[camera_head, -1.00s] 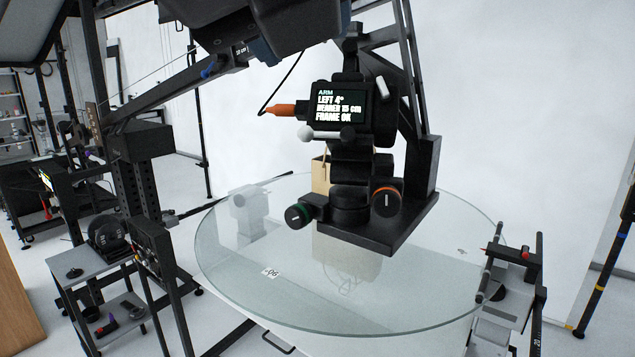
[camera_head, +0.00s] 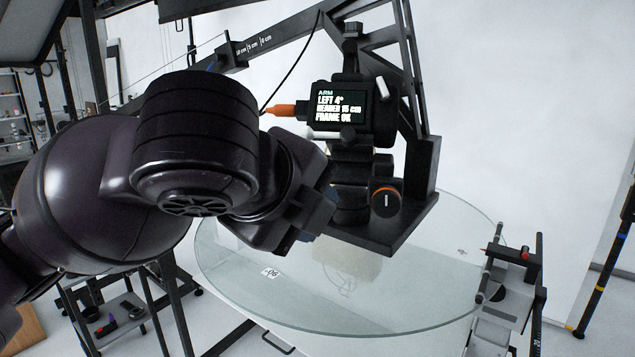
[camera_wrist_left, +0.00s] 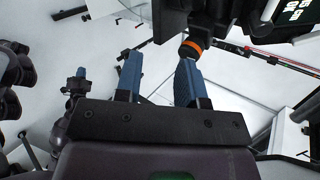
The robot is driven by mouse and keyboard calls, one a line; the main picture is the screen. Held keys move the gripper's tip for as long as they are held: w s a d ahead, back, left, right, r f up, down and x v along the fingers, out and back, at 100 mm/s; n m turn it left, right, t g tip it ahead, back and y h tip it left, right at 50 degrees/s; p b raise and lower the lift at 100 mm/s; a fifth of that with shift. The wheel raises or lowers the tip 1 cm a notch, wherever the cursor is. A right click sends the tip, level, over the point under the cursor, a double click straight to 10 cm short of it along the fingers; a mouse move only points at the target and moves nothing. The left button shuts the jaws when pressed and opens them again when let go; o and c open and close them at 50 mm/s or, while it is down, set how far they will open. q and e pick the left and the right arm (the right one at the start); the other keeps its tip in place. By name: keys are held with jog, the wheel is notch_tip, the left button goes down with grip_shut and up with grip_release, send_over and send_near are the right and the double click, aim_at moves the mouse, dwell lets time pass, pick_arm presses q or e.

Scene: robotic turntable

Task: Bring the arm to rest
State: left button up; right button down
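The black camera arm (camera_head: 345,150) stands on a slanted black beam over the glass turntable. Its screen (camera_head: 340,107) reads ARM, LEFT 4°, NEARER 15 cm, FRAME OK. An orange-ringed knob (camera_head: 386,201) is on its lower right; its lower left is hidden behind my arm. My left gripper (camera_head: 318,210) is beside the lower left of the camera arm. In the left wrist view, the blue fingers of my left gripper (camera_wrist_left: 157,65) are apart with nothing between them. An orange-ringed knob (camera_wrist_left: 191,48) shows just beyond the right fingertip. My right gripper is not in view.
The round glass turntable (camera_head: 400,300) lies below, with a small label (camera_head: 270,272) on it. A stand with a red button (camera_head: 525,254) is at its right edge. A black frame and a trolley (camera_head: 112,325) are at left. The white backdrop is clear at upper right.

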pick_arm(q)
jog(key=a+f+n+g, duration=0.1)
jog(key=a+f+n, duration=0.35)
jog(key=f, duration=0.35)
jog(key=a+f+n, duration=0.3)
jog(key=f+n, duration=0.2)
jog(key=f, duration=0.3)
jog(key=a+f+n+g, duration=0.1)
jog(key=a+f+n, duration=0.35)
jog(key=f, duration=0.45)
jog(key=s+a+f+n+g+y, duration=0.4)
jog(key=s+a+f+n+y, duration=0.2)
jog(key=s+a+f+n, duration=1.05)
jog(key=w+d+f+m+t, duration=0.1)
jog(key=w+f+m+t, duration=0.3)
jog(key=f+t, duration=0.4)
notch_tip(320, 180, down, 4)
jog(key=shift+w+d+r+m+h, duration=0.15)
jog(key=shift+w+d+m+h, duration=0.25)
jog(key=shift+w, duration=0.3)
